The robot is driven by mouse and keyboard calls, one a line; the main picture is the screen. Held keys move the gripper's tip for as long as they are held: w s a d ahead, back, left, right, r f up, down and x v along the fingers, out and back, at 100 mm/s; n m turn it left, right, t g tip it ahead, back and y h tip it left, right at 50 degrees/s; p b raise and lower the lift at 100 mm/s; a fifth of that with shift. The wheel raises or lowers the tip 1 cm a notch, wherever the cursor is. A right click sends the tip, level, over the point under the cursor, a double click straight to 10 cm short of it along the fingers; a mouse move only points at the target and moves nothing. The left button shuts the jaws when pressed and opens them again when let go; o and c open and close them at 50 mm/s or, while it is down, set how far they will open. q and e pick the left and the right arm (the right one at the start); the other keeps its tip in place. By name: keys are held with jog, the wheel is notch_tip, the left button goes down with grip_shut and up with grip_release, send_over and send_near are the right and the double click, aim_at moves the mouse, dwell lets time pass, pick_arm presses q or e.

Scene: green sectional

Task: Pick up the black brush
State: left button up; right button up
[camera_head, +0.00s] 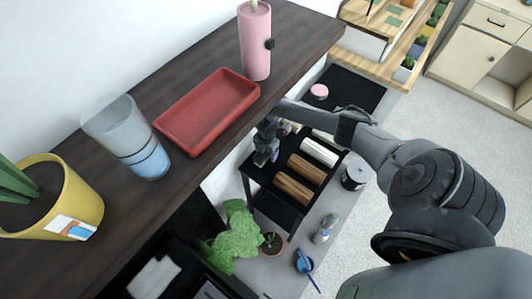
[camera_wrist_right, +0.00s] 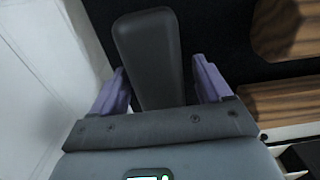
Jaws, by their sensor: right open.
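My right gripper (camera_head: 264,157) reaches down beside the dark shelf, over the left end of a black rack. In the right wrist view, its two purple fingers (camera_wrist_right: 162,85) are open. A long dark grey-black piece with a rounded end, which looks like the black brush (camera_wrist_right: 148,48), lies between and beyond the fingers. Gaps show on both sides of it, and its near end is hidden behind the gripper body. In the head view I cannot make out the brush near my gripper. My left gripper is not in view.
The dark wooden shelf (camera_head: 110,163) holds a red tray (camera_head: 207,110), a pink bottle (camera_head: 255,45), a clear-and-blue cup (camera_head: 140,150) and a yellow pot (camera_head: 75,195). Brown rolls (camera_head: 305,168) lie on the black rack right of my gripper. A white wall (camera_wrist_right: 35,90) is close at left.

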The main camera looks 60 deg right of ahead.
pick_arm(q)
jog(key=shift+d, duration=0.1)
pick_arm(e)
jog(key=shift+c, duration=0.2)
jog(key=c, duration=1.1)
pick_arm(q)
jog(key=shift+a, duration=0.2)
pick_arm(e)
jog(key=shift+o, duration=0.2)
